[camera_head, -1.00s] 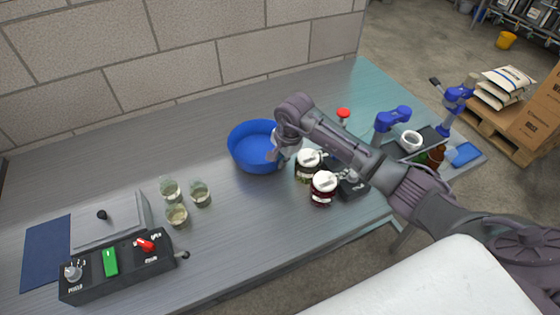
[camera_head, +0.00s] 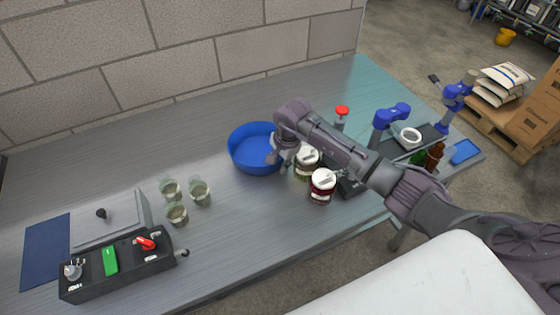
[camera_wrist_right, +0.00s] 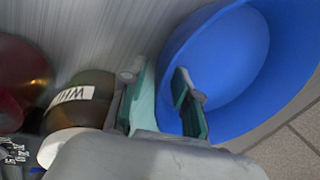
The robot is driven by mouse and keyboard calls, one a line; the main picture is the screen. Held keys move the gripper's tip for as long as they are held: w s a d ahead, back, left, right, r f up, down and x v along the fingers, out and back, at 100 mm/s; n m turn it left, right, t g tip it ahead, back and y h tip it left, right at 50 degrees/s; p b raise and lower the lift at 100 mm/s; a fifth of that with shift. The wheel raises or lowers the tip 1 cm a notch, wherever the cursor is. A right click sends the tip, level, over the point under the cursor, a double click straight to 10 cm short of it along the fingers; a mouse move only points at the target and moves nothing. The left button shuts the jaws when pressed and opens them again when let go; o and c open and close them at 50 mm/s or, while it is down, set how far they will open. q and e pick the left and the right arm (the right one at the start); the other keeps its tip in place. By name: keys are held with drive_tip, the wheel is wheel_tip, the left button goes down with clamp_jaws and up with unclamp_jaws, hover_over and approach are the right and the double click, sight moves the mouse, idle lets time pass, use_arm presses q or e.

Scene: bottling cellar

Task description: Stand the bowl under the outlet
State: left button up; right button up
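The blue bowl (camera_head: 238,160) stands upright on the metal table, left of the jars. My right gripper (camera_head: 280,158) is at the bowl's right rim, pointing down. In the right wrist view the fingers (camera_wrist_right: 166,95) are apart, one inside the bowl (camera_wrist_right: 222,65) and the other outside its wall. No firm grip on the wall shows. I cannot tell which fitting is the outlet; a blue tap-like fixture (camera_head: 392,114) stands farther right. My left gripper is not in view.
A red-topped item (camera_head: 341,112) is behind my arm. Several glasses (camera_head: 177,214) and a black control box (camera_head: 118,264) are at left. Table between glasses and bowl is clear.

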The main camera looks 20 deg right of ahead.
drive_tip(key=b+v, duration=0.2)
drive_tip(key=v, duration=0.9)
drive_tip(key=shift+r, duration=0.15)
drive_tip(key=shift+o, duration=0.4)
drive_tip(key=shift+s+a+r, duration=0.1)
drive_tip(key=shift+r, duration=0.25)
drive_tip(key=shift+h, duration=0.7)
drive_tip(key=f, duration=0.2)
drive_tip(key=f+p, duration=0.1)
drive_tip(key=f, duration=0.1)
drive_tip(key=w+a+f, duration=0.1)
drive_tip(key=f, duration=0.2)
drive_tip(key=shift+w+a+f, duration=0.1)
drive_tip(key=f, duration=0.1)
drive_tip(key=f+p, duration=0.1)
drive_tip(key=f, duration=0.1)
drive_tip(key=w+f+p, duration=0.1)
drive_tip(key=shift+a+f, duration=0.25)
drive_tip(key=shift+f, duration=0.4)
clamp_jaws()
